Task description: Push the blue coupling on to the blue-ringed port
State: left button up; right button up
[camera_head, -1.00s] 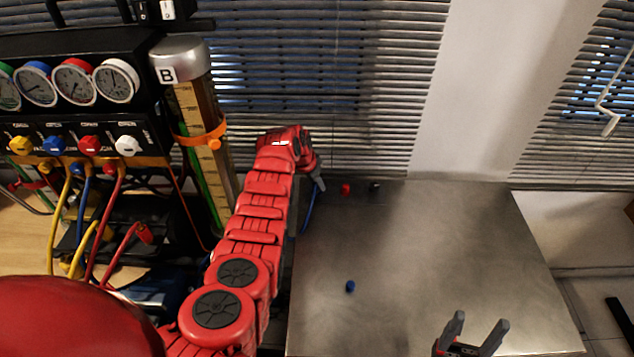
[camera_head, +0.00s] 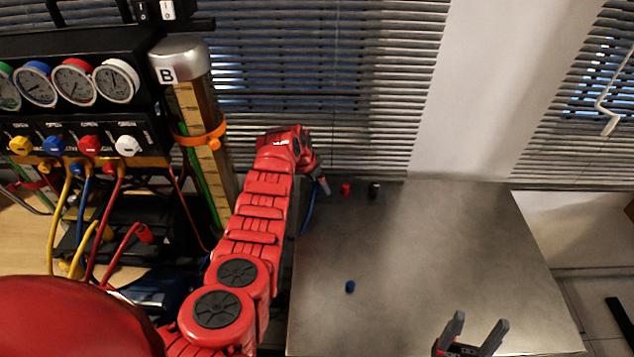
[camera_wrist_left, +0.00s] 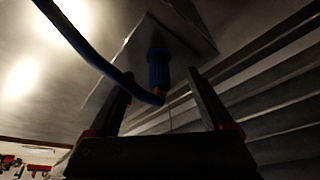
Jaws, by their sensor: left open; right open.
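In the left wrist view a blue coupling (camera_wrist_left: 158,70) with a brass-coloured end sits beyond and between the fingers of my left gripper (camera_wrist_left: 160,98). A blue hose runs from the upper left to its near end. The fingers stand apart, with no clear contact. In the head view my left gripper (camera_head: 322,186) is at the table's far left corner, and part of the blue hose (camera_head: 308,208) hangs beside it. My right gripper (camera_head: 478,328) is open and empty at the table's front. I cannot make out a blue-ringed port with certainty.
A small blue piece (camera_head: 350,287) lies on the metal table (camera_head: 440,250). The gauge rig (camera_head: 75,105) and cylinder B (camera_head: 190,100) stand at left. The table's middle is mostly clear.

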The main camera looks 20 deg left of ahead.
pick_arm(q)
jog(key=shift+r, duration=0.1)
jog(key=shift+a+r, duration=0.1)
jog(key=shift+r, duration=0.15)
jog(key=v, duration=1.6)
jog(key=shift+s+r, duration=0.2)
jog(key=shift+r, duration=0.15)
